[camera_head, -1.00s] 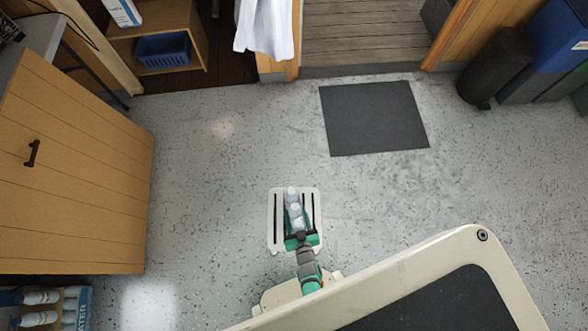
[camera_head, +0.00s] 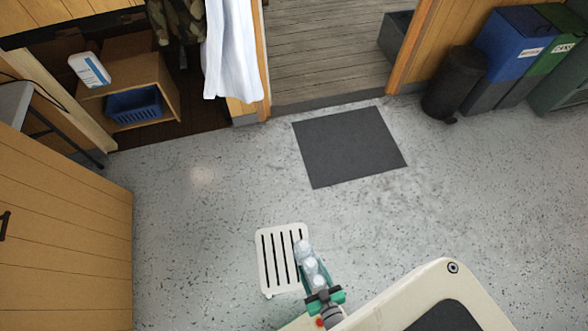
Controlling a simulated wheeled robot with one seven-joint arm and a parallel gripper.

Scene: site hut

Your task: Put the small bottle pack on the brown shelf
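The small bottle pack (camera_head: 308,262) shows as a short row of clear bottles with pale caps. It lies beyond the green and dark fingers of my gripper (camera_head: 324,296), which look closed on its near end. The pack is over the right edge of a white slatted tray (camera_head: 266,262); I cannot tell whether it touches the tray. The brown shelf (camera_head: 128,74) is a low open wooden unit at the upper left, well away from my gripper. A white container (camera_head: 90,70) stands on its top and a blue basket (camera_head: 135,106) sits inside.
A wooden door (camera_head: 70,235) fills the left side. A white coat (camera_head: 229,50) hangs right of the shelf. A dark mat (camera_head: 349,146) lies before the doorway. A black bin (camera_head: 455,84) and recycling bins (camera_head: 512,50) stand upper right. The grey floor (camera_head: 190,230) between is clear.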

